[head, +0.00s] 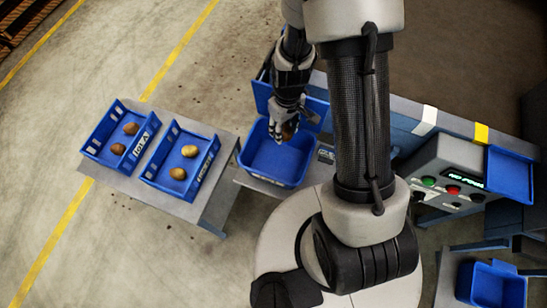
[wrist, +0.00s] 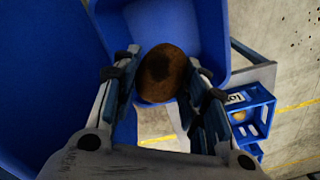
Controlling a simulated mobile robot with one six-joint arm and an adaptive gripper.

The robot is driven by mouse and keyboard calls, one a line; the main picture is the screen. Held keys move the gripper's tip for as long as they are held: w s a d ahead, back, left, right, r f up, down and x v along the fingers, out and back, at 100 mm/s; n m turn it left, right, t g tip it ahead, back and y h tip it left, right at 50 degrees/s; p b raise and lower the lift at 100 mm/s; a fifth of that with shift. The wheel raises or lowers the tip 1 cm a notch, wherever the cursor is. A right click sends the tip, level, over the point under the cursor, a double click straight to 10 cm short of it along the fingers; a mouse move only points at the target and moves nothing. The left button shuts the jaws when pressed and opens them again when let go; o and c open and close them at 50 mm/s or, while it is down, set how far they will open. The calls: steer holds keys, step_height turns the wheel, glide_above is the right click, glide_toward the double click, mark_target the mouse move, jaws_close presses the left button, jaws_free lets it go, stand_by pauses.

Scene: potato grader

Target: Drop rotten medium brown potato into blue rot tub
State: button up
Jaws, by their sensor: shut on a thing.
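My gripper (head: 287,123) is shut on a brown potato (wrist: 163,73). In the wrist view the potato sits between the two fingers and shows a large dark patch. In the head view the potato (head: 289,131) is mostly hidden by the fingers. A blue tub (head: 268,173) stands under my gripper. The gripper and potato are over its back part, and the inside that shows in the head view looks empty. The tub's wall also shows behind the potato in the wrist view (wrist: 205,22).
Two blue crates stand on a table at the left: the far left one (head: 107,157) holds two brown potatoes, the nearer one (head: 169,186) two yellowish potatoes. A control box (head: 450,180) with coloured buttons is at the right. Another blue tub (head: 490,287) is at the lower right.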

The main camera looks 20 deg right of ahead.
step_height(320, 180, down, 4)
steer(key=shift+f+b, duration=0.1)
steer(key=shift+b, duration=1.05)
steer(key=o, duration=1.2)
steer(key=shift+w+r, duration=0.1)
steer(key=shift+r, duration=0.15)
step_height(320, 180, up, 12)
steer(key=shift+d+f, duration=0.1)
